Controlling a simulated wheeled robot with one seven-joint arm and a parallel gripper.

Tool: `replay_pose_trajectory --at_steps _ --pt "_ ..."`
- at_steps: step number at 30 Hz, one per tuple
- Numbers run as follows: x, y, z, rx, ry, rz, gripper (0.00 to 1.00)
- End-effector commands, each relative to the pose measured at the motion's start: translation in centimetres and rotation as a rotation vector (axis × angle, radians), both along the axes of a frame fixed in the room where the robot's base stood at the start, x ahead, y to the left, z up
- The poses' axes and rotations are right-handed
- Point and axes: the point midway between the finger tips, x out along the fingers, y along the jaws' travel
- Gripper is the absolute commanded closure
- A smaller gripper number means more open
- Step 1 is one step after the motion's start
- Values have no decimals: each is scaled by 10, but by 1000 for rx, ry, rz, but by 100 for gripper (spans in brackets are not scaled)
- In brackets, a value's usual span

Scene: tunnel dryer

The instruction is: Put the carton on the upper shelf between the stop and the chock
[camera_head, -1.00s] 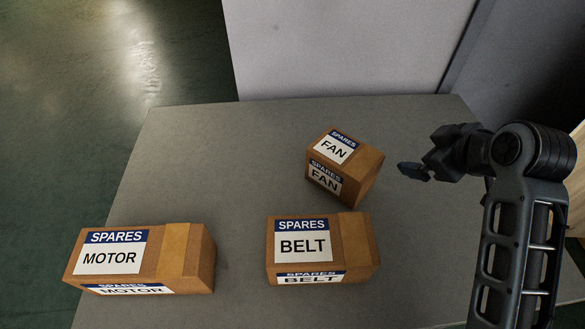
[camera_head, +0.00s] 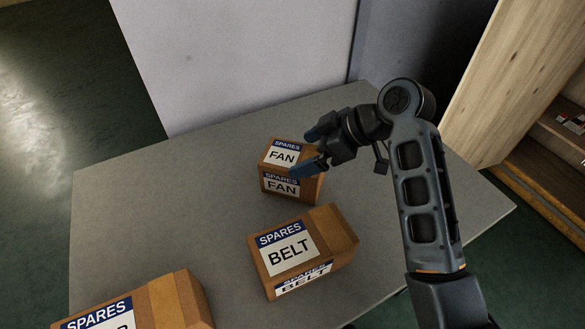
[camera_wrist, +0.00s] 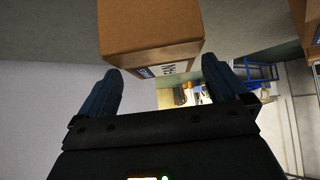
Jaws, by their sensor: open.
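Three brown cartons sit on a grey table (camera_head: 205,170) in the head view. The FAN carton (camera_head: 283,186) stands at the back. The BELT carton (camera_head: 300,252) is in front of it. The MOTOR carton (camera_head: 165,305) is at the bottom left, cut off by the picture edge. My gripper (camera_head: 308,150) is open at the FAN carton, its fingers overlapping the top and right of it in the picture. In the wrist view a carton (camera_wrist: 150,30) lies beyond my gripper (camera_wrist: 160,88), with nothing between the fingers. The upper shelf, stop and chock are not clearly seen.
A wooden cabinet (camera_head: 510,75) with an open inside stands at the right, close to the table's right end. A pale wall panel (camera_head: 240,60) rises behind the table.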

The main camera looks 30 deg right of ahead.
Motion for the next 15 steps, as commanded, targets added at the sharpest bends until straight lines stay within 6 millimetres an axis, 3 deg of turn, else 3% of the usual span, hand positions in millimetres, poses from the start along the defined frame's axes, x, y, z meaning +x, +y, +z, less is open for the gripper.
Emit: replay_pose_trajectory --at_steps 4,12,15 --pt "8 8 -11 1 0 2 0" --pt "10 9 -13 0 -2 0 0" --pt "10 9 -13 0 -2 0 9"
